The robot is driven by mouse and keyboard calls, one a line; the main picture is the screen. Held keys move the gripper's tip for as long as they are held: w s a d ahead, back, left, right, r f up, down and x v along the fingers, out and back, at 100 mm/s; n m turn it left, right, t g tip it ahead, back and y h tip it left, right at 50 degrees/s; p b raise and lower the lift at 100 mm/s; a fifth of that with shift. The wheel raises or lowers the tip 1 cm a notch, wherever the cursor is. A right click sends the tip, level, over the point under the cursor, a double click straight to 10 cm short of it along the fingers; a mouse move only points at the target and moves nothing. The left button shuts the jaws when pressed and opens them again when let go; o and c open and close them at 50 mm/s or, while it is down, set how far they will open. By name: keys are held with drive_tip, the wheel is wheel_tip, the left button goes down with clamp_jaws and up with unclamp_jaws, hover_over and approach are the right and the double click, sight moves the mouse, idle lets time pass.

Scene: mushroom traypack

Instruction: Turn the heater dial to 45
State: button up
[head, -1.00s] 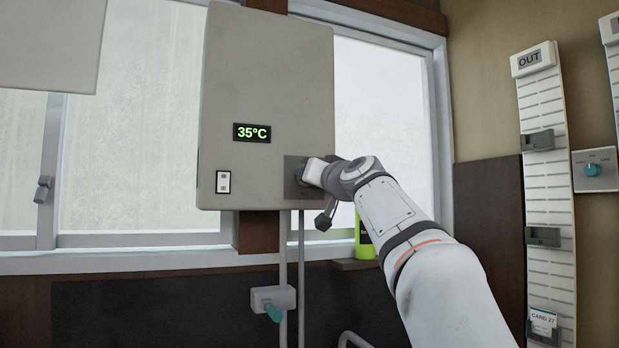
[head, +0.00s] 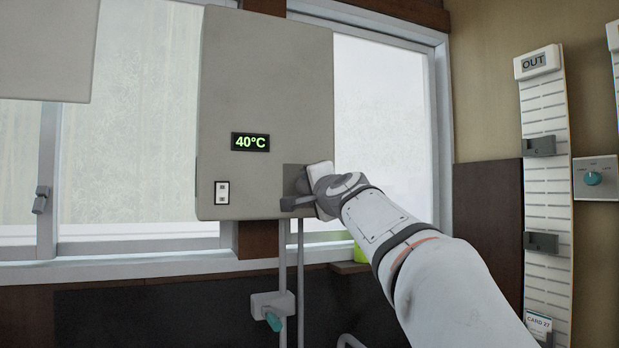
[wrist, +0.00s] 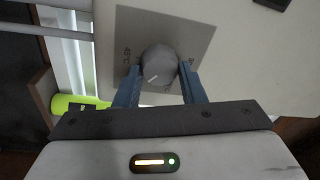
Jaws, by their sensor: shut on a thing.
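The heater (head: 265,75) is a grey box on the wall in front of the window. Its green display (head: 250,142) reads 40°C. The dial (wrist: 158,66) is a round grey knob with a pale pointer mark, on a darker square plate (wrist: 190,32) at the heater's lower right; a 45°C label shows beside it in the wrist view. My gripper (wrist: 160,84) is shut on the dial, one blue-grey finger on each side. In the head view my wrist and gripper mostly hide the dial.
A white switch (head: 222,192) is at the heater's lower left. Pipes and a teal-handled valve (head: 272,318) are below it. A yellow-green bottle (wrist: 72,103) stands near the lower right of the heater. Card racks (head: 545,180) and a teal-knobbed panel (head: 596,178) are on the right wall.

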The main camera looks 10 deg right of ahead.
drive_tip(key=shift+a+m+g+h+p, duration=0.1)
drive_tip(key=shift+m+g+h+p, duration=0.2)
drive_tip(key=shift+m+p, duration=2.05)
drive_tip(key=shift+m+g+h+p, duration=0.25)
drive_tip(key=shift+m+p, duration=1.45)
drive_tip(key=shift+m, duration=1.25)
drive_tip(key=o, duration=1)
drive_tip(key=s, duration=0.7)
drive_tip(key=shift+s+d, duration=0.25)
drive_tip(key=shift+s, duration=0.15)
